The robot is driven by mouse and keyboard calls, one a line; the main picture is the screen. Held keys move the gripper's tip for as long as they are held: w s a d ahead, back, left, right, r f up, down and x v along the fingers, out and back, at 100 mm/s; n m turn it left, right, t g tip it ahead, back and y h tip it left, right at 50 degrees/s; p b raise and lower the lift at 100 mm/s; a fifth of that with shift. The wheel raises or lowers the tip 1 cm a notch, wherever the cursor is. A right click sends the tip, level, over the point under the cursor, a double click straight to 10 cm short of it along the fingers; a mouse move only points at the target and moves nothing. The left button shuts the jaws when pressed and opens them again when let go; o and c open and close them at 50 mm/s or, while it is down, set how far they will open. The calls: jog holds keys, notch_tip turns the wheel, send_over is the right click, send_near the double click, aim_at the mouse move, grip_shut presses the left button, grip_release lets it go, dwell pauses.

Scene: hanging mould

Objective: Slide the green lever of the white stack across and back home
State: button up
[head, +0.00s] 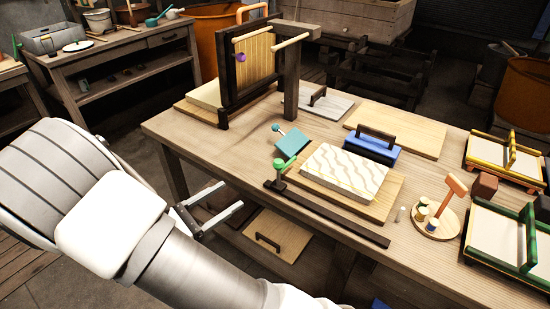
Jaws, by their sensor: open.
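The white stack (343,172) is a pale block with wavy lines on top, lying on a wooden board (392,196) on the workbench. The green lever (285,163) stands upright at the left of the stack, with a rounded green top on a dark post. A long dark rail (325,213) runs along the front of the board. My gripper (232,195) is open and empty, off the front left edge of the bench, to the left of the lever and apart from it. Whether the lever's foot joins the rail is too small to tell.
A teal block (293,146) with a handle lies behind the lever. A blue block (371,149) stands behind the stack. A dark upright frame (250,70) with a hanging wooden panel stands at the back left. A round tray (436,222) with small pots and a mallet is at the right.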

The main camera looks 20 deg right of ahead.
aim_at(279, 165)
jog(key=b+x, duration=0.3)
jog(key=x, duration=1.4)
jog(key=shift+d+r, duration=0.1)
jog(key=shift+d, duration=0.1)
grip_shut()
dwell(0.9)
